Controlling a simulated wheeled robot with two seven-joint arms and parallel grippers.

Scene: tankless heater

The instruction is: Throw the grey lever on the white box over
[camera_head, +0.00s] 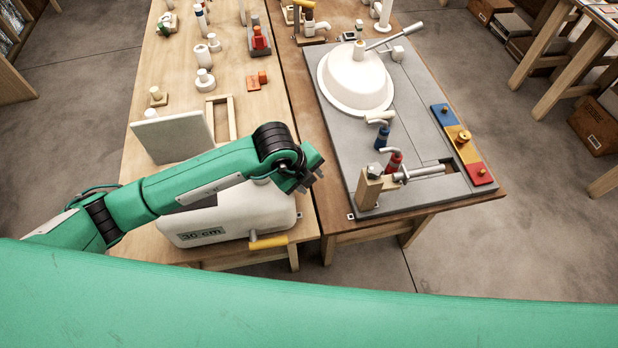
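A long grey lever (394,37) slants up to the right at the back of the grey board, beside a small white block (398,53). My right gripper is not in view.
The grey board (415,110) on the right table carries a white dome (356,78), blue and red valves and a metal cylinder (420,172). A pale upright panel (172,137) and a wooden frame stand behind my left arm.

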